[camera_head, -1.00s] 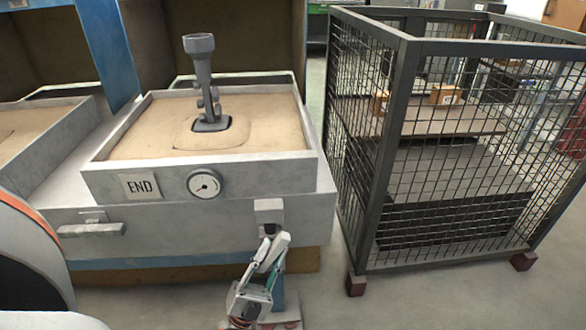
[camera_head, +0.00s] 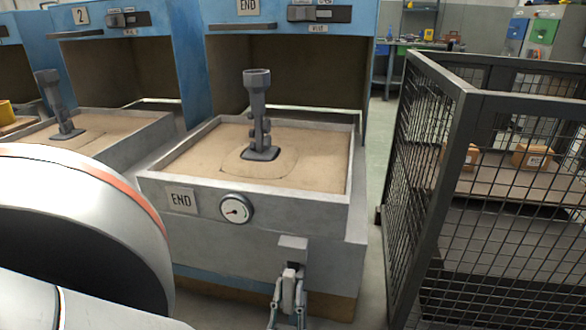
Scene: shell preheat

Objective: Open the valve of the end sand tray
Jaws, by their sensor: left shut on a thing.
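The end sand tray (camera_head: 262,206) is a grey metal box of sand with an END plate (camera_head: 181,200) and a round white gauge (camera_head: 236,209) on its front. A dark grey shell-like casting (camera_head: 257,110) stands upright in its sand. Below the tray's front, right of the gauge, a small grey valve block (camera_head: 293,243) sticks out. My left gripper (camera_head: 290,279) is at the bottom of the view, directly under this block, shut on the small valve handle there. The fingers largely hide the handle, so its angle is unclear. My right gripper is out of view.
A dark mesh cage (camera_head: 462,110) with cardboard boxes (camera_head: 533,156) stands close on the right. A blue hood (camera_head: 355,60) with a black switch panel (camera_head: 319,14) rises behind the tray. Another sand tray (camera_head: 110,127) stands to the left. My white arm covers the lower left.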

